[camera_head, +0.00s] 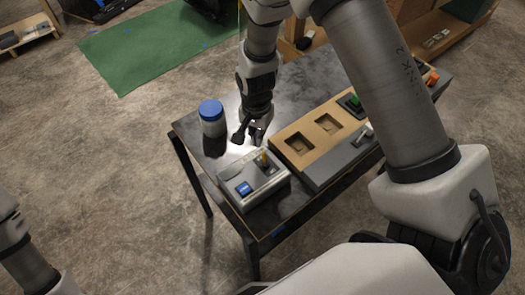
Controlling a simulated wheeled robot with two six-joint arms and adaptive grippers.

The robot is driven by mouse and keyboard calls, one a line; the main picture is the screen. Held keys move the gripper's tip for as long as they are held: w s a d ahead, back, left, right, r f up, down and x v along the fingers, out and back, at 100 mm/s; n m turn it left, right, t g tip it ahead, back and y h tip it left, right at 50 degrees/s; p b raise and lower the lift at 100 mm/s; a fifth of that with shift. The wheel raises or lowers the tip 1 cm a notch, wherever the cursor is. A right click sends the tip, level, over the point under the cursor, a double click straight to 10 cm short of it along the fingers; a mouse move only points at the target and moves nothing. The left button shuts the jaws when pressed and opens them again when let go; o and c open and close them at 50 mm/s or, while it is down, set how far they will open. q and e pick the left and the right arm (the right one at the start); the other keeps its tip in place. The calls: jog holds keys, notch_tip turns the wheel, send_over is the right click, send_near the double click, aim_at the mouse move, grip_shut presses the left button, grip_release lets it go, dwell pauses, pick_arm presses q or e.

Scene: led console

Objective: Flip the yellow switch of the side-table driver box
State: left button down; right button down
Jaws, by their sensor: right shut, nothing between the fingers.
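The driver box (247,199) is a grey box near the front left corner of the side table (293,206). Its yellow switch (263,158) stands up at the box's back right part. A blue patch (243,188) shows on the box's front left part. My right gripper (248,139) points down just behind the box, close to the yellow switch. It is shut and empty; whether a finger touches the box or the switch I cannot tell. My left arm shows at the lower left edge, but its gripper is out of the picture.
A jar with a blue lid (211,113) stands left of my right gripper. A wood-topped console (310,127) with square recesses, a green part and a grey lever (363,134) lies right of the box. A green mat (150,48) is on the floor.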

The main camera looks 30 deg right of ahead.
jog(key=shift+f+b, duration=0.5)
jog(key=shift+f, duration=0.9)
jog(key=shift+s, duration=0.25)
jog(key=shift+s+d, duration=0.15)
jog(key=shift+s, duration=0.6)
notch_tip(320, 180, up, 7)
jog(key=p, duration=0.7)
jog(key=shift+w, duration=0.4)
